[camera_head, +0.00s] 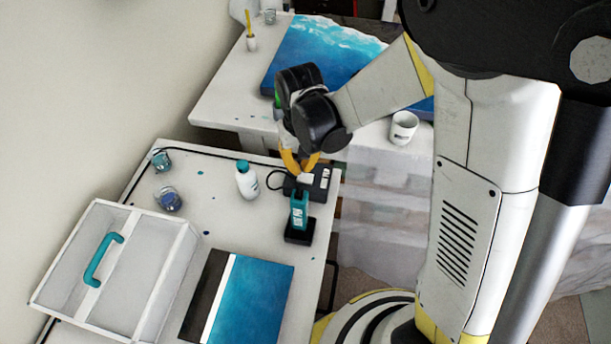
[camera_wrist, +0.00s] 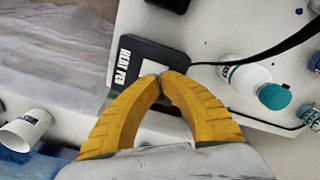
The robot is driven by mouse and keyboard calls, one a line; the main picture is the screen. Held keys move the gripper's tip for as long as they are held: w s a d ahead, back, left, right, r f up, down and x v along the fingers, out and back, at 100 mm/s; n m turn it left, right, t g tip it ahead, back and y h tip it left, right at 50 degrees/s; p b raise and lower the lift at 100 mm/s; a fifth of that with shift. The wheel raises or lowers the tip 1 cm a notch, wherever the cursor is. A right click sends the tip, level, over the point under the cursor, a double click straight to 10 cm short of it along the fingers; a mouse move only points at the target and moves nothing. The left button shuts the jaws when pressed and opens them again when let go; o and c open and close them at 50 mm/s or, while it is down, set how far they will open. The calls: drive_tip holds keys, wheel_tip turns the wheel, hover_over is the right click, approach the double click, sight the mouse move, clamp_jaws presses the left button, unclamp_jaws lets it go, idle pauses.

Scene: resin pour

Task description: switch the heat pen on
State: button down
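The heat pen's black box (camera_head: 318,190), with a cord, sits near the table's right edge. In the wrist view the box (camera_wrist: 128,62) shows a white "HEAT PEN" label. A teal tool with a white label (camera_head: 299,208) stands upright in a black base just in front of it. My gripper (camera_head: 300,167) points down at the box. In the wrist view its yellow fingers (camera_wrist: 161,76) meet at the tips, at the box's edge, with nothing visibly held. A small whitish part (camera_wrist: 152,67) shows right at the tips. Whether they touch it, and any switch position, I cannot tell.
A white bottle with teal cap (camera_head: 246,180) stands left of the box, with jars (camera_head: 168,198) beyond. A white tray with teal handle (camera_head: 69,262) and a blue panel (camera_head: 252,300) lie in front.

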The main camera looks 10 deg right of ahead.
sight(301, 176)
drive_tip(key=shift+f+b, duration=1.35)
drive_tip(key=shift+f, duration=0.2)
idle(0.4)
drive_tip(key=shift+r, duration=0.15)
drive_tip(key=shift+r+p, duration=2.5)
drive_tip(key=shift+r, duration=0.9)
drive_tip(key=shift+d+r+b, duration=0.25)
drive_tip(key=shift+d+b, duration=0.05)
drive_tip(key=shift+b, duration=0.1)
drive_tip(key=s+d+r+m+t+b, duration=0.1)
drive_tip(key=s+d+r+t+b, duration=0.1)
drive_tip(key=s+d+t+b, duration=0.1)
drive_tip(key=s+d+r+m+t+b, duration=0.1)
drive_tip(key=s+d+r+t+b, duration=0.2)
drive_tip(key=s+d+b, duration=0.3)
drive_tip(key=s+d+t, duration=0.1)
drive_tip(key=s+d, duration=0.1)
drive_tip(key=d, duration=0.2)
drive_tip(key=shift+r, duration=0.25)
drive_tip(key=shift+w, duration=0.1)
